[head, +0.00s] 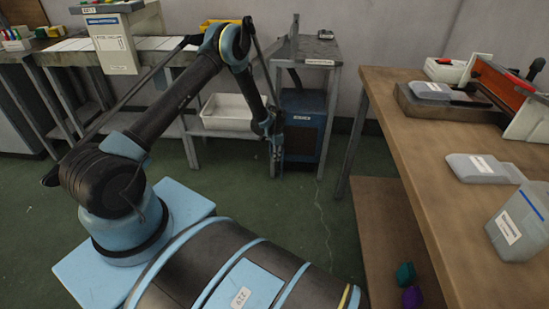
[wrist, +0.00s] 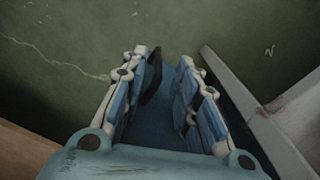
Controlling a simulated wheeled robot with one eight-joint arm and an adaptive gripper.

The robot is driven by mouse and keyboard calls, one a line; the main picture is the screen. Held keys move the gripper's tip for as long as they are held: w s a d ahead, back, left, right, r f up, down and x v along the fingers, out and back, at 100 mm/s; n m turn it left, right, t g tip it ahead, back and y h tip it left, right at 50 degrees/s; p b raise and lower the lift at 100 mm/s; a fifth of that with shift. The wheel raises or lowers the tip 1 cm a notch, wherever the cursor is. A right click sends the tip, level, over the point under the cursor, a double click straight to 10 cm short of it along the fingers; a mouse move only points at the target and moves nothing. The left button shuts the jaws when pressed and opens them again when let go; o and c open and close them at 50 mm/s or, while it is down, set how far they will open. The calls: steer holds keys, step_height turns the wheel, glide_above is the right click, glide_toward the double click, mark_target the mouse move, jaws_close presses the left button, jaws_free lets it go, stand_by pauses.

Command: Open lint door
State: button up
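A blue cabinet (head: 308,128) with a small white label on its upper front stands under a grey metal stand at the back middle. I take its front to be the lint door, which looks closed; my gripper hides its left part. My gripper (head: 276,155) points down in front of the cabinet's left side. In the wrist view, the two fingers of my gripper (wrist: 160,85) are apart. A blue surface and a dark upright piece (wrist: 152,76) show between them, the dark piece nearer the left finger. I cannot tell whether it is a handle or whether anything touches it.
A white bin (head: 228,112) sits on the low shelf left of the cabinet. A wooden workbench (head: 425,150) with a lower shelf runs along the right. Grey containers (head: 480,168) rest on it. The green floor (head: 330,215) before the cabinet is clear.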

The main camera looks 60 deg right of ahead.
step_height(320, 180, up, 10)
stand_by(0.5)
steer(key=shift+w, duration=0.15)
stand_by(0.3)
